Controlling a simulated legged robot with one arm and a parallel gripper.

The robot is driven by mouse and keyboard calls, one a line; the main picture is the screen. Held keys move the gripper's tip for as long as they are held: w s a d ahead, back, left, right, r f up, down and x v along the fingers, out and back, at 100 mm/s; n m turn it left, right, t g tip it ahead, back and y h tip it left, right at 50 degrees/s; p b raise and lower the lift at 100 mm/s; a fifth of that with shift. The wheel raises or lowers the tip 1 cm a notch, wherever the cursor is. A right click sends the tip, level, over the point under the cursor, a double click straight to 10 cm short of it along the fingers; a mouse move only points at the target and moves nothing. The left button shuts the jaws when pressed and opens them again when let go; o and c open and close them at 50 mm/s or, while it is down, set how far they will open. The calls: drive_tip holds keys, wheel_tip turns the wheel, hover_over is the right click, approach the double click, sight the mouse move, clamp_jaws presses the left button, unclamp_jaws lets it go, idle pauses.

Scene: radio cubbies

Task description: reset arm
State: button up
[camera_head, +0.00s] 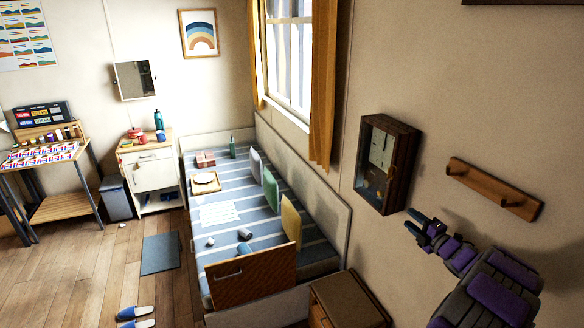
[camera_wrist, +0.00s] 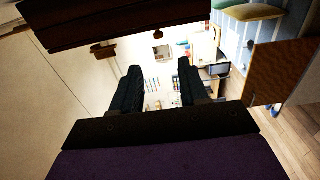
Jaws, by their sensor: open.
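My gripper (camera_head: 425,228) is at the right in the head view, on my purple and grey arm.
Open wood floor (camera_head: 75,275) lies left.

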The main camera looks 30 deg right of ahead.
drive_tip(key=w+a+r+m+g+h, duration=0.2)
drive_tip(key=w+a+r+m, duration=0.3)
drive_tip(key=w, duration=0.4)
drive_tip(key=w+a+r+m+g+h, duration=0.1)
drive_tip(key=w+a+r+m+g, duration=0.15)
drive_tip(key=a, duration=0.45)
drive_tip(key=w+a+r+m+g, duration=0.2)
drive_tip(key=a+r, duration=0.1)
drive_tip(key=a, duration=0.3)
drive_tip(key=s+a+f+m+g+y, duration=0.1)
drive_tip(key=s+a+m+g, duration=0.15)
drive_tip(key=s+a, duration=0.55)
drive_tip(key=s+a+f+m+g+y, duration=0.1)
drive_tip(key=s+a+g, duration=0.2)
drive_tip(key=a, duration=0.8)
drive_tip(key=s+a+m+g+y, duration=0.1)
drive_tip(key=s+a+g, duration=0.1)
drive_tip(key=s+a, duration=0.6)
drive_tip(key=s+a+f+m+g+y, duration=0.2)
drive_tip(key=s+a+g, duration=0.3)
drive_tip(key=s+a, duration=1.2)
drive_tip(key=s, duration=0.3)
drive_tip(key=shift+s+f+g+y, duration=0.25)
drive_tip(key=shift+s+g+y, duration=0.05)
drive_tip(key=shift+s+y, duration=0.1)
drive_tip(key=shift+w+d, duration=0.1)
drive_tip(key=shift+d, duration=0.1)
